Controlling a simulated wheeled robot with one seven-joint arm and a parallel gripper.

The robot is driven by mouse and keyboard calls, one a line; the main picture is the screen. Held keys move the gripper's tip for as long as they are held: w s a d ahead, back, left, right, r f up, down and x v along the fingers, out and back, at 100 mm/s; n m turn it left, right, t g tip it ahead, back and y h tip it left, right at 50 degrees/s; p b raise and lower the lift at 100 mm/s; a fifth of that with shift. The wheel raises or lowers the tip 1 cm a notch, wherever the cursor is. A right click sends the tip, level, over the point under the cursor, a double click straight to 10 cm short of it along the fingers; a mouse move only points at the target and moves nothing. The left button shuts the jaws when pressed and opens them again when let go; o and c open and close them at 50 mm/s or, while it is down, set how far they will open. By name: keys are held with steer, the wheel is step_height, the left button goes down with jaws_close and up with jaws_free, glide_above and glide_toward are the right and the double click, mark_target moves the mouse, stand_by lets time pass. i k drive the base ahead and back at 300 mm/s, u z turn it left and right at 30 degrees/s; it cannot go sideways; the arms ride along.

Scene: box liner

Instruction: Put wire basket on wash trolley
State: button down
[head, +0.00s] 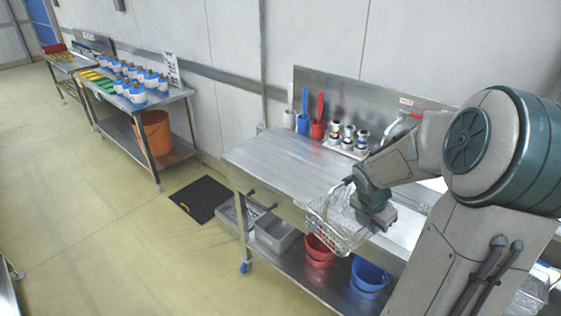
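A wire basket (334,222) hangs tilted in front of the near edge of a steel bench. My gripper (350,184) is at the basket's upper rim and appears shut on it. The fingertips are small and partly hidden by the wrist and wire. The basket overlaps the bench edge in view and seems to be held clear of the lower shelf. The steel bench (280,160) has a blue-wheeled caster. A metal edge with a caster (15,273) shows at the far lower left, mostly cut off. I cannot tell which of these is the wash trolley.
On the bench's back stand blue and red holders (318,130) and several small bottles (348,137). Its lower shelf holds grey trays, a red bucket (319,252) and a blue bucket (369,277). A black mat (202,198) lies left of it. The floor at left is clear.

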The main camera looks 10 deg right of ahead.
mark_target(284, 166)
steer(key=z, duration=0.05)
steer(key=i, duration=1.35)
